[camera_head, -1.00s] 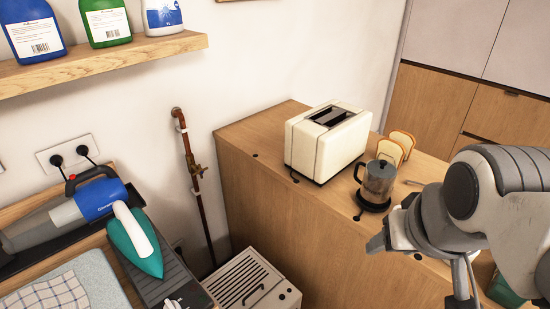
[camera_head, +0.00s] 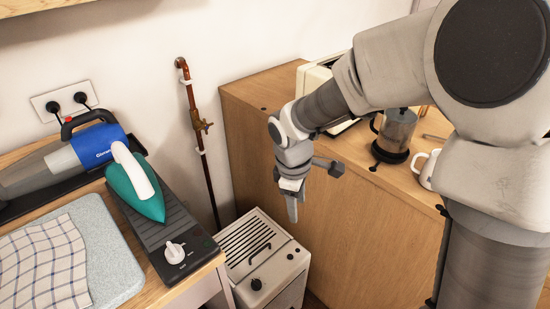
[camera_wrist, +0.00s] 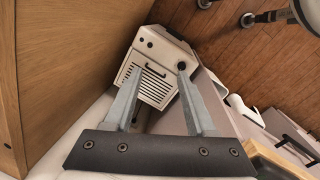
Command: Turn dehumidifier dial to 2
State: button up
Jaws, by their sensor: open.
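The dehumidifier (camera_head: 300,263) is a cream box with a slatted grille and dark handle, on the floor between the counter and the wooden cabinet. Its black dial (camera_head: 256,284) is on the near part of its top. In the wrist view the dehumidifier (camera_wrist: 172,50) lies beyond the fingers, and the dial (camera_wrist: 181,65) shows by the right fingertip. The dial's numbers and setting are too small to read. My gripper (camera_head: 293,214) points down above and beyond the dehumidifier's right side, apart from it. In the wrist view my gripper (camera_wrist: 159,72) is open and empty.
The wooden cabinet (camera_head: 340,225) stands close on the right, with a coffee press (camera_head: 397,130) and white mug (camera_head: 428,168) on top. At left, the counter holds a teal iron (camera_head: 140,190) and a black panel with a white knob (camera_head: 174,252). A copper pipe (camera_head: 190,100) runs behind.

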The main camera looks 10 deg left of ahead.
aim_at(257, 282)
jog(key=s+a+f+n+g+b, duration=0.1)
jog(key=a+f+n+b, duration=0.15)
jog(key=a+f, duration=0.45)
jog(key=a+f+n+g+b, duration=0.1)
jog(key=a+f+n, duration=0.3)
jog(key=f, duration=0.7)
jog(key=shift+y, duration=0.4)
jog(key=f+b, duration=0.1)
jog(key=f, duration=0.4)
jog(key=s+f+b, duration=0.1)
jog(key=f+b, duration=0.1)
jog(key=f, duration=0.4)
jog(key=f+b, duration=0.2)
jog(key=f, duration=0.4)
jog(key=shift+s+d+f, duration=0.15)
jog(key=shift+d, duration=0.15)
jog(key=shift+c, duration=0.3)
jog(key=shift+m, duration=0.25)
grip_shut()
